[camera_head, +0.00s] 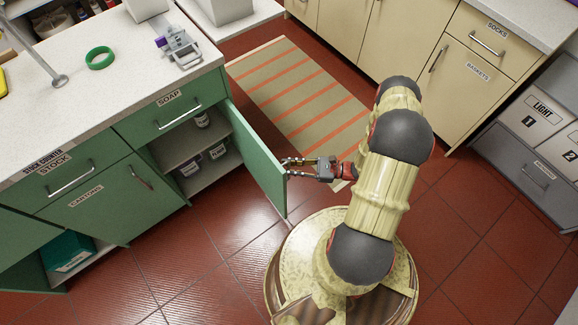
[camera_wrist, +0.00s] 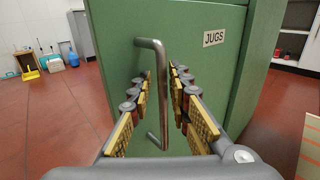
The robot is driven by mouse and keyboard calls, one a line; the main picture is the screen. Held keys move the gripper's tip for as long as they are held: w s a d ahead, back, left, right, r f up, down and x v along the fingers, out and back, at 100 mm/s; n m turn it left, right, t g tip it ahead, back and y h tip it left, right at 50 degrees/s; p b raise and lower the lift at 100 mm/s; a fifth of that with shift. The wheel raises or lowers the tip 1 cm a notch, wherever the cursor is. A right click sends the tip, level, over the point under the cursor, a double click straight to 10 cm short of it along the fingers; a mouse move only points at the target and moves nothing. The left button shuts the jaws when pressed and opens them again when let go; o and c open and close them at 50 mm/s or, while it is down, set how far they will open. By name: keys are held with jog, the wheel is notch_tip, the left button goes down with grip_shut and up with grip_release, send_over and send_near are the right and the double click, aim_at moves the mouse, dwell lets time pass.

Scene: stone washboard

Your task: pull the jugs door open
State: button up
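The green jugs door (camera_head: 258,160) stands swung out from the green cabinet, below and right of the drawer labelled SOAP. In the wrist view the door (camera_wrist: 220,75) carries a JUGS label (camera_wrist: 214,37). Its grey bar handle (camera_wrist: 162,95) runs between the two fingers of my gripper (camera_wrist: 160,72). The fingers are apart, one on each side of the bar, with a gap visible, so my gripper looks open around the handle. In the head view my gripper (camera_head: 287,168) is at the door's outer face; the handle is hard to make out there.
The open cabinet shows shelves with labelled containers (camera_head: 190,166). A striped mat (camera_head: 300,98) lies behind the door. Cream cabinets (camera_head: 450,85) stand at the back, grey drawers (camera_head: 535,150) at right. Red floor (camera_head: 215,235) in front of the door is clear.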

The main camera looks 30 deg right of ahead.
jog(key=shift+o, duration=0.4)
jog(key=v, duration=1.2)
jog(key=shift+w, duration=0.1)
